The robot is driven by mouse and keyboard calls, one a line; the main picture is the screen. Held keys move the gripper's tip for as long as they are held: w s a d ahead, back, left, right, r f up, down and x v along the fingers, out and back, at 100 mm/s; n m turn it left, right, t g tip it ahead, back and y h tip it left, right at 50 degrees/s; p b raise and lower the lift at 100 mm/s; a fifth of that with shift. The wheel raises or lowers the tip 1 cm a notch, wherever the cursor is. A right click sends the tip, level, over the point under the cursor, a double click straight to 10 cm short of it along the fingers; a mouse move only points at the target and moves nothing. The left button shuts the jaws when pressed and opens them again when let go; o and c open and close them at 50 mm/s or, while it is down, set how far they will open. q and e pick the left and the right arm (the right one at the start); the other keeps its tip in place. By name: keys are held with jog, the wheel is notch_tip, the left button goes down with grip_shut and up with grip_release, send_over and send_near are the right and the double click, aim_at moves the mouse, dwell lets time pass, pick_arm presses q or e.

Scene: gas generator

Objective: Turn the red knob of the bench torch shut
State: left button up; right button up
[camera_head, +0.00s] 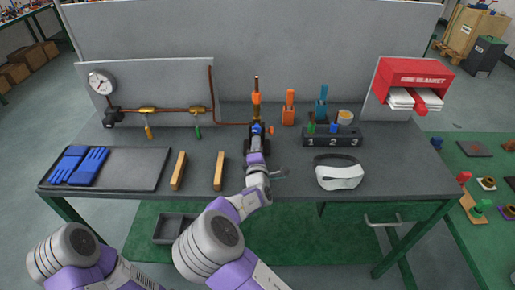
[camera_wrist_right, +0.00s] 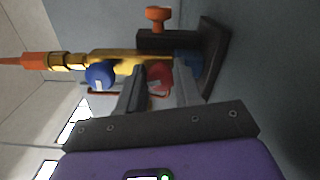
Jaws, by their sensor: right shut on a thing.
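The bench torch stands upright near the middle of the bench, with an orange sleeve (camera_head: 256,98) and a thin tip above it. In the right wrist view its brass body (camera_wrist_right: 118,58) lies across the picture, with a blue knob (camera_wrist_right: 100,75) on it. The red knob (camera_wrist_right: 159,79) is between the two fingers of my right gripper (camera_wrist_right: 160,74), which is shut on it. In the head view my right gripper (camera_head: 257,137) reaches the torch from the front and hides the red knob. My left arm shows at the lower left; its gripper is out of view.
Behind are a pressure gauge (camera_head: 101,82), copper piping, an orange holder (camera_head: 289,108) and a red fire blanket box (camera_head: 416,75). A numbered block (camera_head: 332,136) and white goggles (camera_head: 339,176) are at right. Blue gloves (camera_head: 80,165) and two wooden bars (camera_head: 179,171) are at left.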

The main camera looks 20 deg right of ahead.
jog(key=shift+f+m, duration=0.1)
jog(key=shift+m, duration=1)
jog(key=o, duration=1)
jog(key=p+v, duration=0.1)
jog(key=v, duration=0.6)
jog(key=shift+s+a, duration=0.1)
jog(key=shift+s, duration=0.2)
